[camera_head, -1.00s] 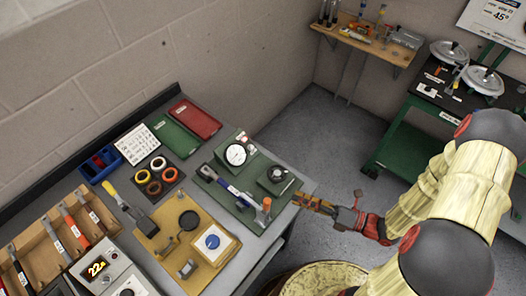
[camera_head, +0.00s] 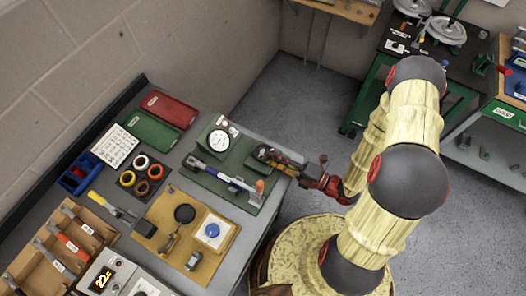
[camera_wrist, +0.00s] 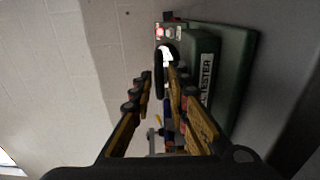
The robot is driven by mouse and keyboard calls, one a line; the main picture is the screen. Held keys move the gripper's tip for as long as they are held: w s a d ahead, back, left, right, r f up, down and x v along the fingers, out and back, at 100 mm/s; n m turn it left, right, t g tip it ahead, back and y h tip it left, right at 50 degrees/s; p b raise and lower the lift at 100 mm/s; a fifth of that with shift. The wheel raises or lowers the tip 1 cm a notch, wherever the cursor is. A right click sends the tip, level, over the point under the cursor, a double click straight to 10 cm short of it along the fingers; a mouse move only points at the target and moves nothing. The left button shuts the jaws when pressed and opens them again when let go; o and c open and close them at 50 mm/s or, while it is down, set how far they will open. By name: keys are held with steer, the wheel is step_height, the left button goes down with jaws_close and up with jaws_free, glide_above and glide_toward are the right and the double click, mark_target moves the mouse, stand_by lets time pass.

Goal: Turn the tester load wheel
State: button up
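The green tester (camera_head: 207,182) sits at the right end of the grey bench, with a round white gauge (camera_head: 219,140) at its back. Its label shows side-on in the wrist view (camera_wrist: 206,78). The dark load wheel (camera_wrist: 159,59) appears nearly edge-on in the wrist view, just beyond my fingertips. My gripper (camera_head: 268,154) reaches in from the right over the tester's wheel block and mostly hides the wheel in the head view. In the wrist view my gripper (camera_wrist: 160,77) has its two fingers apart with a gap between them. I cannot tell whether they touch the wheel.
A blue-handled tool (camera_head: 228,178) lies along the tester's front, ending by an orange-topped post (camera_head: 259,186). Red (camera_head: 170,109) and green trays lie behind. Open floor (camera_head: 290,100) lies behind the bench's right end.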

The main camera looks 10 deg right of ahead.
mark_target(263, 152)
steer(key=shift+x, duration=1.75)
steer(key=shift+c, duration=1)
jaws_close()
